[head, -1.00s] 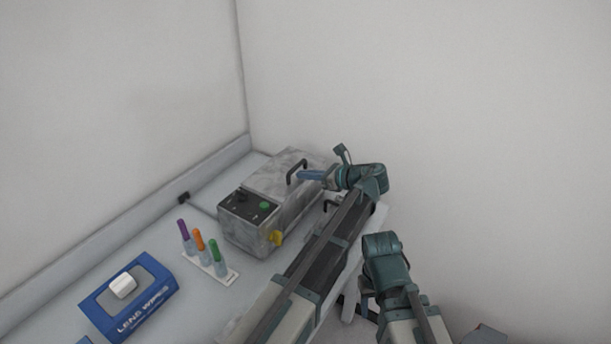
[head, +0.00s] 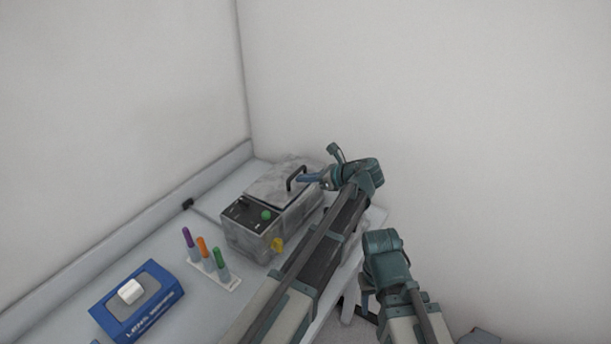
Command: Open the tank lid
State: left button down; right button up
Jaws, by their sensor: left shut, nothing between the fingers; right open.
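The metal tank (head: 245,243) stands on the bench, with a black control panel and green button at its front. Its grey lid (head: 268,186) lies on top and looks closed. A dark arched handle (head: 290,178) rises from the lid's right side.
A rack (head: 230,283) with purple, orange and green capped tubes stands in front. A blue lens wipes box (head: 138,308) lies at the front left. Walls close off the back.

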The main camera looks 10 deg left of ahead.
pick_arm(q)
jog(key=r+h+p, duration=0.1)
jog(key=p, duration=0.2)
jog(key=a+r+h+p, duration=0.1)
jog(key=r+p, duration=0.1)
jog(key=p, duration=0.1)
jog(key=a+r+g+h+p, duration=0.1)
jog(key=r+p, duration=0.1)
jog(key=p, duration=0.1)
jog(key=shift+w+r, duration=0.15)
jog(key=shift+w, duration=0.15)
jog(key=w+a+r+g+h+p, duration=0.1)
jog(key=w+a+r+h+p, duration=0.1)
jog(key=a+h+p, duration=0.1)
jog(key=w+a+r+g+h+p, duration=0.1)
jog(key=a+r+h+p, duration=0.1)
jog(key=a+p, duration=0.3)
jog(key=w+a+r+g+h+p, duration=0.1)
jog(key=w+a+h+p, duration=0.1)
jog(key=a+p, duration=0.3)
jog(key=shift+w+a+r+h, duration=0.35)
jog(key=shift+a+h, duration=0.55)
jog(key=shift+a, duration=0.55)
jog(key=shift+r, duration=0.15)
